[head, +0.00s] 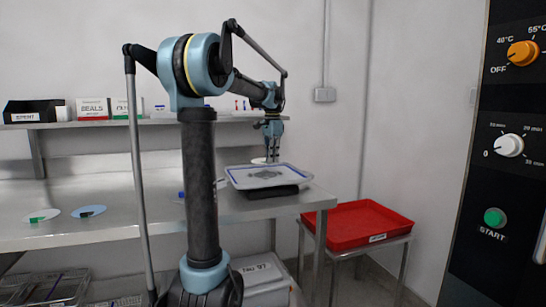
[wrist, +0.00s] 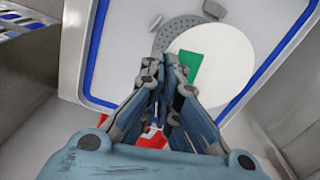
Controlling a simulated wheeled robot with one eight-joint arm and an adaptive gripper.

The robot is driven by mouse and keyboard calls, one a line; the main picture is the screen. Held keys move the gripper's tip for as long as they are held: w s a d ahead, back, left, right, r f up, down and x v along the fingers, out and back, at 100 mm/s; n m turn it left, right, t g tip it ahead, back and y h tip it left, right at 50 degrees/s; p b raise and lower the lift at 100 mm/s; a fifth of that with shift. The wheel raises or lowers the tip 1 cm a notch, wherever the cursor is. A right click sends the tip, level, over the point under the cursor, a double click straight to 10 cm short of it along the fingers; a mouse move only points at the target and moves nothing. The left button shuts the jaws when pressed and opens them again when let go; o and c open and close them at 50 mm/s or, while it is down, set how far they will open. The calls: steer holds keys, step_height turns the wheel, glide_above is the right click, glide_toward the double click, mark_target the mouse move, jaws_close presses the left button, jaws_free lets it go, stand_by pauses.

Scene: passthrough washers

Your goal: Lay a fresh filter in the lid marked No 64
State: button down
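A pale lid (head: 287,170) with a blue rim lies near the right end of the steel table, on a dark support. In the wrist view the lid (wrist: 118,60) fills the background, with a grey perforated disc (wrist: 180,32) in it. A white round filter (wrist: 235,60) with a green tab covers part of that disc. My gripper (wrist: 163,62) appears closed on the filter's edge by the tab, holding it over the lid. In the head view my gripper (head: 271,157) is above the lid's far side, with the filter (head: 258,160) at its fingertips. I cannot read a number on the lid.
A white disc with a green tab (head: 40,216) and a light blue disc with a dark tab (head: 88,211) lie on the table's left. A black SPENT bin (head: 25,112) and boxes stand on the shelf. A red tray (head: 355,224) sits on a lower stand at right.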

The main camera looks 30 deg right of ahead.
steer(key=shift+s+d+r+n, duration=0.4)
steer(key=shift+s+r+n, duration=0.25)
steer(key=shift+n, duration=0.25)
glide_above(275, 177)
steer(key=shift+s+f, duration=0.2)
steer(key=shift+f, duration=2.05)
steer(key=shift+s+a+f, duration=0.1)
steer(key=shift+f, duration=1)
steer(key=c, duration=1.2)
jaws_free()
steer(key=shift+c, duration=0.2)
step_height(275, 177, up, 7)
stand_by(0.6)
stand_by(0.4)
